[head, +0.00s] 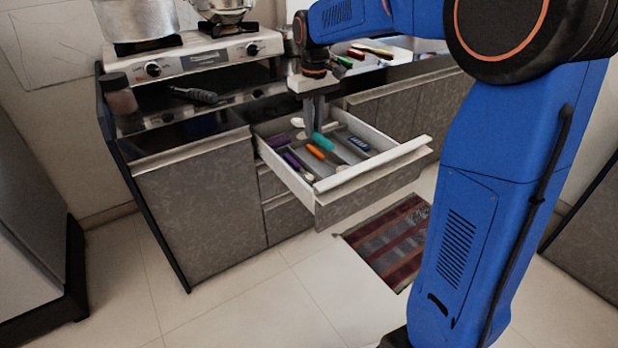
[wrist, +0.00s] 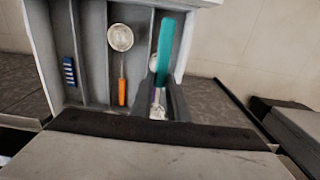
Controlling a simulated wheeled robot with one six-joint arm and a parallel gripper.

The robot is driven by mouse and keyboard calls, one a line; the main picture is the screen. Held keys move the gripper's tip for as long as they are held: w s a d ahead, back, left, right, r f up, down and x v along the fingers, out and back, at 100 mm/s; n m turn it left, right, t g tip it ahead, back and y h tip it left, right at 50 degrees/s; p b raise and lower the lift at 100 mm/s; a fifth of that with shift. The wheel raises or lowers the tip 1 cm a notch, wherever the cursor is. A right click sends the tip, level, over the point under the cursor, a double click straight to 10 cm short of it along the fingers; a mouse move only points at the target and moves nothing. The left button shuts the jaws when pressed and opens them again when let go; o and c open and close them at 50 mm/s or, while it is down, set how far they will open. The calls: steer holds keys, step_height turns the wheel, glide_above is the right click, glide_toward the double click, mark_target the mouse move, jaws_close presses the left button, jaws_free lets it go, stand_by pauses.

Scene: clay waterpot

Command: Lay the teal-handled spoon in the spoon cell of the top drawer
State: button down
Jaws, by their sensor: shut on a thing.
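The teal-handled spoon shows its teal handle in the head view (head: 323,141) and in the wrist view (wrist: 164,45). My gripper (head: 314,130) is shut on it, and its dark fingers also show in the wrist view (wrist: 162,88). The spoon is over the open top drawer (head: 376,165). In the wrist view it is over the right-hand cell, where a purple handle and a metal bowl partly show beneath it. The spoon's bowl end is hard to make out between the fingers. I cannot tell whether the spoon touches the drawer floor.
An orange-handled utensil (wrist: 122,92) lies in the cell beside it, and a blue-handled thing (wrist: 69,71) lies in a cell farther left. Purple handles (head: 291,160) lie at the drawer's left side. The stove (head: 205,55) and counter stand behind; a striped mat (head: 388,240) lies on the floor.

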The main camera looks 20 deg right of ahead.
step_height(320, 180, down, 4)
steer(key=shift+a+r, duration=0.1)
steer(key=shift+a, duration=0.05)
step_height(320, 180, down, 13)
steer(key=shift+r, duration=0.1)
stand_by(0.6)
steer(key=shift+f, duration=0.3)
steer(key=c, duration=2)
jaws_free()
steer(key=shift+c, duration=0.2)
steer(key=shift+o, duration=0.3)
